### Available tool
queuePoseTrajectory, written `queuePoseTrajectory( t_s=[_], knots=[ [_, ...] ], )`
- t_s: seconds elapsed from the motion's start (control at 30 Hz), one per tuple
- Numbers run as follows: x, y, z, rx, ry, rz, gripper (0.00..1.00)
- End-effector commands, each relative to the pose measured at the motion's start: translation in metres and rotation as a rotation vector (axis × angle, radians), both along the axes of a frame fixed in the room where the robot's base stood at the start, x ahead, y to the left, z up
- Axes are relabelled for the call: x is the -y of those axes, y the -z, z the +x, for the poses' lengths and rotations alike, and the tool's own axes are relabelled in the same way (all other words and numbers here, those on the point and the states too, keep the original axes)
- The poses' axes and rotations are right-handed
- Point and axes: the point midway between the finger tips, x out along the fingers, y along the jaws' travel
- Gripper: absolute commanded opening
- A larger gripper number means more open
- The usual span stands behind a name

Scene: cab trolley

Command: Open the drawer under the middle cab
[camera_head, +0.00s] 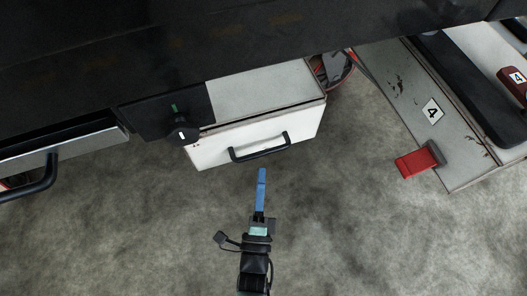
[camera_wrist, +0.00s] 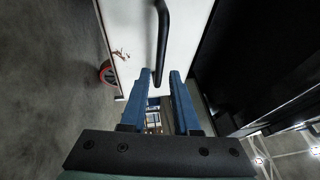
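A white drawer front (camera_head: 225,143) with a black bar handle (camera_head: 259,148) shows under the dark cab in the head view. A thin dark gap runs along its top edge, below a grey top panel. My gripper (camera_head: 262,172) is just in front of the handle, apart from it, with blue fingers pointing at the drawer.
A black knob (camera_head: 182,132) sits left of the drawer. Another handle (camera_head: 40,180) is on a unit at far left. A grey panel marked 4 (camera_head: 400,85) with a red pedal-like part (camera_head: 416,163) stands right. The grey floor around my arm is clear.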

Motion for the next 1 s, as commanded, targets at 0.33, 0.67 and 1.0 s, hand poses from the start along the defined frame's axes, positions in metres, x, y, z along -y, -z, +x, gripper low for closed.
queuePoseTrajectory(
  t_s=[0.33,0.67,1.0],
  knots=[
    [0.006,-0.008,0.059,0.003,0.002,-0.002,0.3],
    [0.006,-0.013,0.07,0.001,0.0,-0.001,0.3],
    [0.006,-0.013,0.069,0.001,0.0,-0.001,0.0]
  ],
)
